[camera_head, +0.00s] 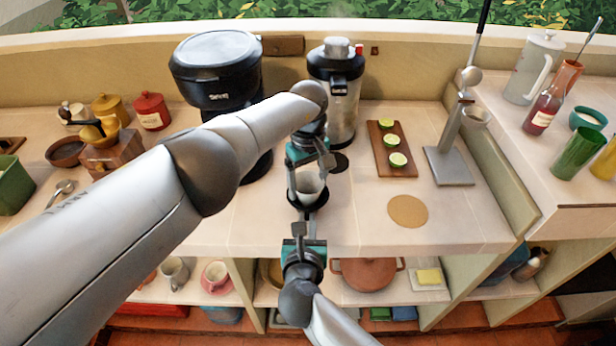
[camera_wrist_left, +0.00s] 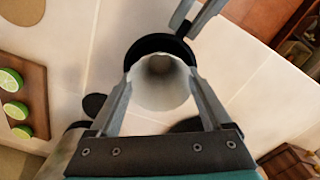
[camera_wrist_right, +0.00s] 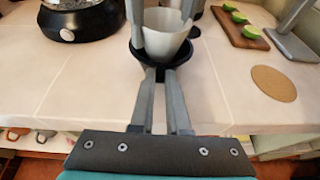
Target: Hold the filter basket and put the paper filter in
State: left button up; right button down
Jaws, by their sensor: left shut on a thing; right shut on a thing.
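The white paper filter (camera_head: 308,183) is between the fingers of my left gripper (camera_head: 310,176), which is shut on it from above. It also shows as an open cone in the left wrist view (camera_wrist_left: 160,85). The black filter basket (camera_head: 309,201) is right under and around the lower part of the filter. My right gripper (camera_head: 303,228) is shut on the basket's near side, and the right wrist view shows its fingers closed at the basket (camera_wrist_right: 147,53). The filter's lower end is hidden inside the basket, so I cannot tell how deep it sits.
A black-topped machine (camera_head: 222,75) and a steel grinder (camera_head: 338,90) stand behind. A board (camera_head: 390,150) with lime halves, a round cork mat (camera_head: 407,211) and a metal press stand (camera_head: 450,160) are to the right. The counter front is mostly clear.

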pick_arm(q)
jog(key=shift+f, duration=0.15)
jog(key=o, duration=1.1)
jog(key=shift+r, duration=4.05)
pick_arm(e)
jog(key=c, duration=0.8)
grip_release()
jog(key=shift+s, duration=0.1)
